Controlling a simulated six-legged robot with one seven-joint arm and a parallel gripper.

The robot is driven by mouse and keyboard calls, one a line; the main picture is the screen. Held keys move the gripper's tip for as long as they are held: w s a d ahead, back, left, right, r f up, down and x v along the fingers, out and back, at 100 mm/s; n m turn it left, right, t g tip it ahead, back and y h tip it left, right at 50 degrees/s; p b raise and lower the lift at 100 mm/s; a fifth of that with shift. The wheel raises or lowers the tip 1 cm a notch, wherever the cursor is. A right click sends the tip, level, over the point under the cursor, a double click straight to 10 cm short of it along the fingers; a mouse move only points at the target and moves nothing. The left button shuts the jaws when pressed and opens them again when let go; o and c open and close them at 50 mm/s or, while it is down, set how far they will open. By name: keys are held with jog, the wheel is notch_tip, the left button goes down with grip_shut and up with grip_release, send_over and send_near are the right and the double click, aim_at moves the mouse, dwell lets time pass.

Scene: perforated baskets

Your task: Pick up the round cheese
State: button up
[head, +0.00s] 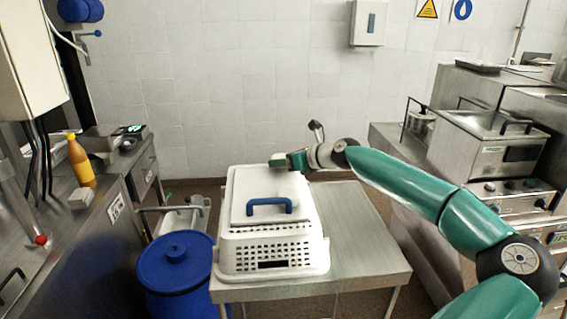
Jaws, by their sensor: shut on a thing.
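My arm reaches in from the lower right, and my gripper (283,160) is over the far edge of the white perforated basket (270,247). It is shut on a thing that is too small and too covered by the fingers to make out. I cannot pick out a round cheese clearly anywhere in the head view. The basket stands on the left part of a steel table, with a flat white board or lid with a blue handle (269,204) on top.
The steel table (355,240) is bare to the right of the basket. A blue lidded barrel (176,265) stands at its left. A counter with an orange bottle (80,162) is at the far left. Steel kitchen appliances (500,150) line the right side.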

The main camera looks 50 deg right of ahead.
notch_tip(320, 180, up, 2)
jog(key=shift+r, duration=0.25)
jog(key=s+a+r, duration=0.6)
jog(key=s+r, duration=0.4)
jog(key=s, duration=0.2)
jog(key=shift+s+a, duration=0.2)
jog(key=shift+s, duration=0.05)
jog(key=shift+s+a, duration=0.1)
jog(key=shift+s, duration=0.05)
